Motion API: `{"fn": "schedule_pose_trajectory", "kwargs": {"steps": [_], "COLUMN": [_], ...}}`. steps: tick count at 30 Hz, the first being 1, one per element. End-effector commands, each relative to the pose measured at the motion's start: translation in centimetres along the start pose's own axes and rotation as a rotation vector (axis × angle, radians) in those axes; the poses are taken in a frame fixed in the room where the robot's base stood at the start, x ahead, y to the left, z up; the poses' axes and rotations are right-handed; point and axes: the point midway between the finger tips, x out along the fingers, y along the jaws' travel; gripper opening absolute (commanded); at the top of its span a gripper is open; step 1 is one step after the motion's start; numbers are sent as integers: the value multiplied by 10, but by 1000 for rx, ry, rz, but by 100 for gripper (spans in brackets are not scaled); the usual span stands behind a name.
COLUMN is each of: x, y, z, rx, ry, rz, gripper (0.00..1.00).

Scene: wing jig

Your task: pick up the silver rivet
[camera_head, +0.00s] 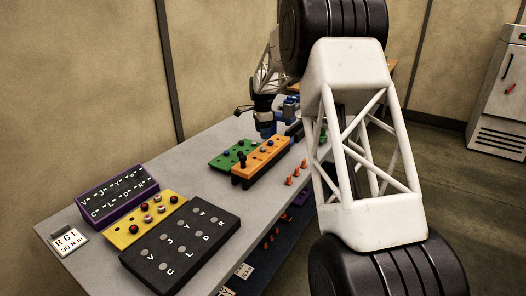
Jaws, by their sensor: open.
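My gripper (266,128) is at the far part of the table, above and just behind the orange block. It is small and dark with blue parts, and open by its look, with nothing visible in it. The orange block (250,172) carries a black upright peg (241,160) and small greyish round heads (262,150). One of these may be the silver rivet, but they are too small to tell. A green plate (219,163) with small round spots lies behind the block. I cannot make out whether my gripper touches anything.
Several orange pegs (290,180) stand at the table's right edge. A yellow board (122,238) with red and grey round pieces, a black lettered panel (160,264) with grey discs, a purple-edged panel (117,196) and a sign (68,243) lie nearer. Bare grey table (195,190) lies between.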

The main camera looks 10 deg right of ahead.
Motion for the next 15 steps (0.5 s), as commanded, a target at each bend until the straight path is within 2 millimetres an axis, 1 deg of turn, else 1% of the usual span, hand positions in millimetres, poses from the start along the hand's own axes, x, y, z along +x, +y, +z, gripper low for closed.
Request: {"fn": "schedule_pose_trajectory", "kwargs": {"steps": [7, 15], "x": [20, 23], "y": [0, 0], "z": [0, 0], "rx": [0, 0], "ry": [0, 0], "rz": [2, 1], "gripper": [58, 58]}}
